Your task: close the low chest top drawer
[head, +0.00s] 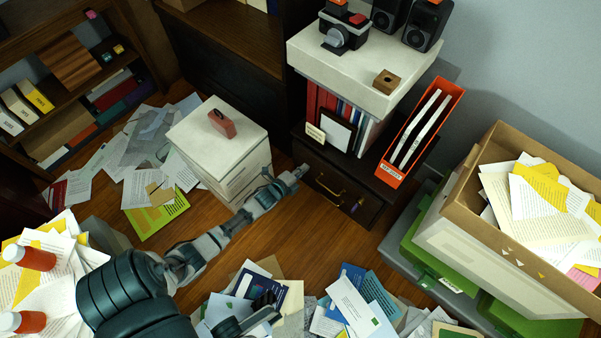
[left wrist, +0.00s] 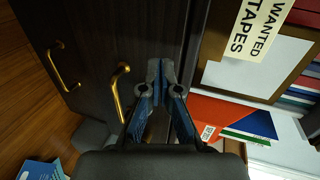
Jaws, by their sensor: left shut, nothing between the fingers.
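The low chest (head: 345,212) is a dark wood piece with brass handles at the middle right of the head view. Its top drawer (left wrist: 145,30) shows close up in the left wrist view, with a curved brass handle (left wrist: 119,92). My left gripper (head: 302,170) is shut and empty. In the left wrist view its fingertips (left wrist: 160,70) are over the dark drawer front beside the handle; I cannot tell whether they touch it. How far the drawer stands out is unclear. What looks like my right gripper (head: 264,302) is low in the head view, its fingers unclear.
A red-orange file holder (head: 420,130) and upright books stand on the chest. A white drawer unit (head: 230,160) stands left of it. A large open box of papers (head: 465,200) is at the right. Loose papers cover much of the floor; bare wood shows before the chest.

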